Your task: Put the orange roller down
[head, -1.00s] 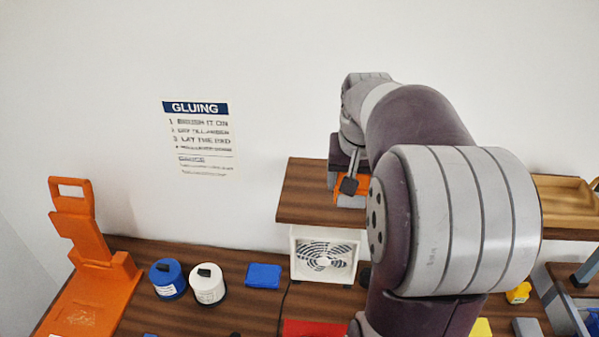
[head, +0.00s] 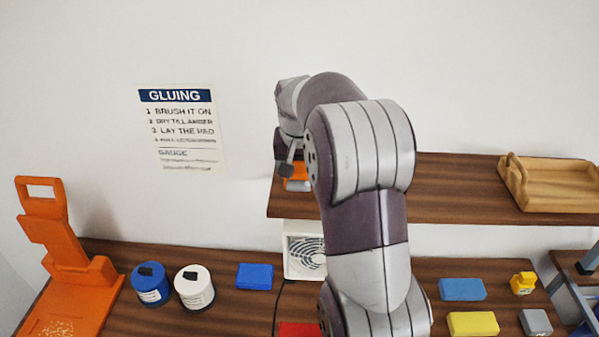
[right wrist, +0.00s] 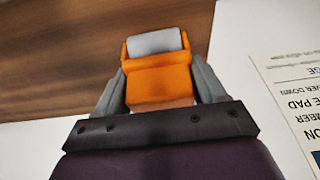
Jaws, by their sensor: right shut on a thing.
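The orange roller (head: 298,184) shows partly at the left end of the wooden shelf (head: 455,195) in the head view, mostly hidden by my right arm. In the right wrist view the orange roller (right wrist: 158,85) has an orange body and a grey cylinder at its far end. My right gripper (right wrist: 158,92) is shut on the orange body, one grey finger on each side. The shelf's brown wood (right wrist: 60,60) lies behind the roller there; I cannot tell whether they touch. My right gripper (head: 290,172) is small and partly covered in the head view. My left gripper is not in view.
A wooden tray (head: 550,200) stands on the shelf's right part; the shelf between is clear. Below are a white fan (head: 290,264), blue tin (head: 150,284), white tin (head: 194,288), orange stand (head: 72,265) and several coloured blocks. A gluing sign (head: 182,130) hangs on the wall.

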